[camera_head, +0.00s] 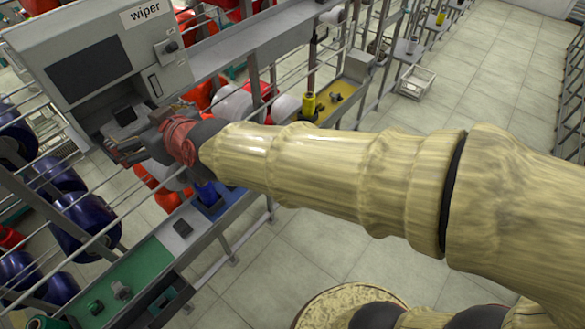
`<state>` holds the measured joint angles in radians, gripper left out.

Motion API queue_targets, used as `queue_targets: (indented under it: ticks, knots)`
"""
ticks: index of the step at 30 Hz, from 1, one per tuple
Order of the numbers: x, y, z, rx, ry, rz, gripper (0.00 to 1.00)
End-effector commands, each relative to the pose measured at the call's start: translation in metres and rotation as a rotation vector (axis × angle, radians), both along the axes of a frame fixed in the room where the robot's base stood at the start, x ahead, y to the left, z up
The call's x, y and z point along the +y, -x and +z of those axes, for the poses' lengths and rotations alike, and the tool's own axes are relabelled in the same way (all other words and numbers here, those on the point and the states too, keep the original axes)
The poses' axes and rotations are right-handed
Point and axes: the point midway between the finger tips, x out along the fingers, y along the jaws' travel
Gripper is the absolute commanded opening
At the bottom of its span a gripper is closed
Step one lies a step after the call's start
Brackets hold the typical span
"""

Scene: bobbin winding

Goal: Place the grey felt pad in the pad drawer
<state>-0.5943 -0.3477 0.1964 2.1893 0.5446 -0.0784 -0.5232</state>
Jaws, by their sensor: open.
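A small dark grey square piece (124,114), which looks like the felt pad, sits in a pale recess or open drawer (100,118) at the lower front of the grey cabinet (152,50) labelled "wiper". I cannot tell whether this recess is the pad drawer. My gripper (117,150) is just below and in front of the dark piece, open, with its fingers pointing left. It appears apart from the piece, though depth is hard to judge.
Thin metal bars run slantwise across the machine near my gripper. Dark blue bobbins (82,222) are at the left, with red and white ones behind. A green tray (150,263) is below. The tiled floor at the right is clear around a white basket (416,82).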

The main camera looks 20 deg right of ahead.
Motion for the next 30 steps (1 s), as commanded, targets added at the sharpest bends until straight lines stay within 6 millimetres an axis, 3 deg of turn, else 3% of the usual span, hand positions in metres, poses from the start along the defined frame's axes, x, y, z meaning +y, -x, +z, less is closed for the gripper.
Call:
queue_targets:
  ticks: [4, 8, 12, 15, 18, 23, 30]
  knots:
    - [-0.039, 0.011, -0.004, 0.062, 0.014, -0.025, 0.98]
    - [-0.111, 0.043, -0.021, 0.196, 0.053, -0.093, 0.98]
    - [-0.196, 0.098, -0.051, 0.376, 0.109, -0.228, 0.98]
    - [-0.245, 0.140, -0.070, 0.491, 0.144, -0.341, 0.98]
    - [-0.280, 0.175, -0.085, 0.580, 0.169, -0.437, 0.98]
    - [-0.306, 0.206, -0.096, 0.653, 0.187, -0.521, 0.98]
    - [-0.308, 0.210, -0.098, 0.663, 0.190, -0.530, 0.98]
